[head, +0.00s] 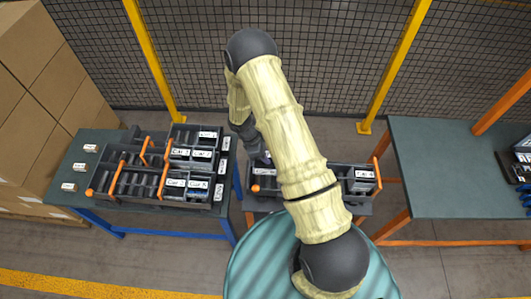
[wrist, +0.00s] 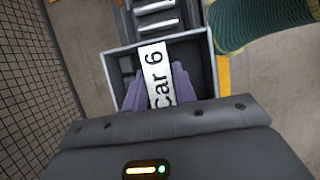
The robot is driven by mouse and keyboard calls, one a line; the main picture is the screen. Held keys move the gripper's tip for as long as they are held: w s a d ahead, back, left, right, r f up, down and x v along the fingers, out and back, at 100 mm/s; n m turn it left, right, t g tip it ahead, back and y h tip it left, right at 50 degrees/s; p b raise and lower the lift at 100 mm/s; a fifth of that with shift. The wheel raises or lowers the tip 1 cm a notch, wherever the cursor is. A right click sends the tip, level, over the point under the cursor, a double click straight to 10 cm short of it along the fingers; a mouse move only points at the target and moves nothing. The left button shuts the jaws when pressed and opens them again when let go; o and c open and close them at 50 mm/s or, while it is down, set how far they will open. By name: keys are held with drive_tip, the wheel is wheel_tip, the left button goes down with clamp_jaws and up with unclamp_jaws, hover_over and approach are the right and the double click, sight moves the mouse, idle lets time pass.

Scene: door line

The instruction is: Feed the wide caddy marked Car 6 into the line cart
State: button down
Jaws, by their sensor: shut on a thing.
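The wide caddy marked Car 6 (wrist: 156,58) is a grey open box with a white label, close up in the wrist view. My gripper (wrist: 160,88) has its purple fingers closed on it at the label. In the head view my arm hides most of the gripper and caddy, above the left part of the line cart. The line cart (head: 262,204) is a dark slotted rack with orange end handles, in the middle. Its slots (wrist: 156,14) show beyond the caddy in the wrist view. I cannot tell whether the caddy touches the cart.
A labelled caddy (head: 364,174) sits at the cart's right end. A left table (head: 70,185) holds a dark rack (head: 130,180) and several labelled caddies. A right table (head: 440,170) is mostly clear. Cartons (head: 45,110) stand far left; a mesh fence with yellow posts (head: 152,60) runs behind.

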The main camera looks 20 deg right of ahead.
drive_tip(key=shift+f+b, duration=4.2)
drive_tip(key=shift+f, duration=2.1)
drive_tip(key=shift+f, duration=0.1)
